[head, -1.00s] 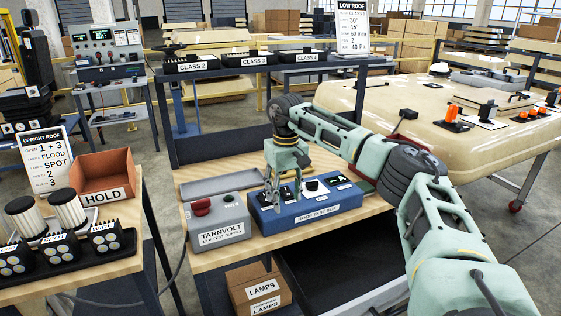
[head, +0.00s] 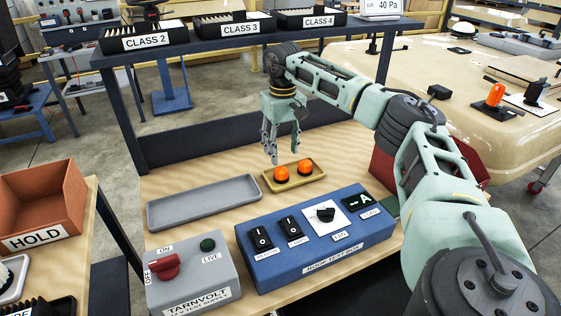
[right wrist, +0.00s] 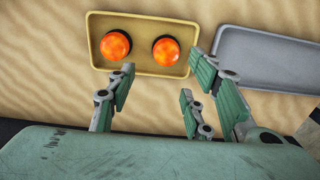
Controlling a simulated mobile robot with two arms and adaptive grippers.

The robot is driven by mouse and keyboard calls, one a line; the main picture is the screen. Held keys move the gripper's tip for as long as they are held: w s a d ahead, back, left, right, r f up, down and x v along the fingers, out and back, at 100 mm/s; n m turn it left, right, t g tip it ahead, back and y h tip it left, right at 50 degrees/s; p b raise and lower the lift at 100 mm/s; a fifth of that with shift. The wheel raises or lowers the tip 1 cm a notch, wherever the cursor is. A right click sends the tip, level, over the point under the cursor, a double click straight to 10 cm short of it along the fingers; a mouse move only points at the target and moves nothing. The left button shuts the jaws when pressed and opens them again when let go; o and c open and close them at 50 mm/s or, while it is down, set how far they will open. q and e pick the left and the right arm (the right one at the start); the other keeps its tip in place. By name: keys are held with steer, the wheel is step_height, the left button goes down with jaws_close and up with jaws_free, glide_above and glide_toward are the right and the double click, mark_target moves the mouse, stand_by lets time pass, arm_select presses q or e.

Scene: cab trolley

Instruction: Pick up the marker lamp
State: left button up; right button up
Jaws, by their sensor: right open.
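Two orange domed lamps, one on the left (head: 282,174) and one on the right (head: 305,167), sit side by side in a small yellow tray (head: 318,181) on the wooden bench. My right gripper (head: 285,152) is open and empty, pointing down just above and behind the lamps in the head view. In the right wrist view both lamps, one (right wrist: 115,45) and the other (right wrist: 166,51), lie in the tray beyond the spread fingers (right wrist: 165,78), apart from them. My left gripper is not in view.
An empty grey tray (head: 204,201) lies left of the yellow one. A blue roof test box (head: 320,252) and grey supply box (head: 194,280) stand in front. A dark shelf (head: 256,42) rises behind. Another orange lamp (head: 496,94) stands on the cream roof panel (head: 430,65).

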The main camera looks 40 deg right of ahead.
mark_target(283, 167)
steer(key=f, duration=0.2)
steer(key=s+f, duration=0.1)
steer(key=shift+a+p, duration=0.3)
step_height(283, 167, down, 3)
steer(key=shift+s+r+p, duration=0.1)
steer(key=shift+p, duration=0.2)
steer(key=shift+f, duration=0.75)
steer(key=c, duration=0.8)
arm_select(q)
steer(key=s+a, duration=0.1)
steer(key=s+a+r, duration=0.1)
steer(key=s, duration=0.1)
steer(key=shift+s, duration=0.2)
arm_select(e)
steer(key=c, duration=0.3)
